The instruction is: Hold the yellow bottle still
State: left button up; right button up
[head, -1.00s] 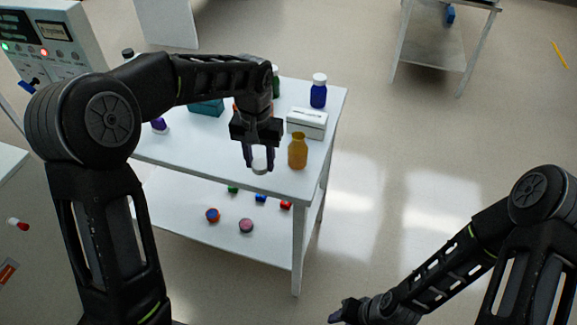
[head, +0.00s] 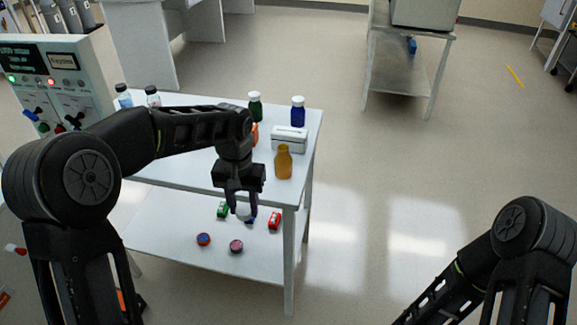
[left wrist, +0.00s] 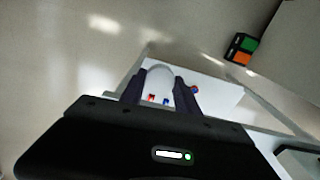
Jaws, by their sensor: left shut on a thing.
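The yellow bottle (head: 283,162) stands upright on the white table's top, near its front right corner, with no cap on its neck. My left gripper (head: 243,207) is shut on a white cap (head: 243,213) and points down in front of the table's front edge, left of the bottle and apart from it. In the left wrist view the white cap (left wrist: 160,76) sits between the two dark fingers. My right arm shows at the lower right, but its gripper is out of the frame.
A white box (head: 289,139) lies behind the bottle, with a blue bottle (head: 298,112) and a green bottle (head: 255,107) further back. The lower shelf (head: 180,240) holds several small coloured things. The floor to the right is open.

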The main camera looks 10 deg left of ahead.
aim_at(282, 161)
jog(key=z, duration=1.3)
jog(key=k+j, duration=0.1)
jog(key=j, duration=0.8)
jog(key=k+j, duration=0.15)
jog(key=j, duration=0.35)
jog(key=k+j, duration=0.1)
jog(key=j, duration=0.8)
jog(key=k, duration=0.05)
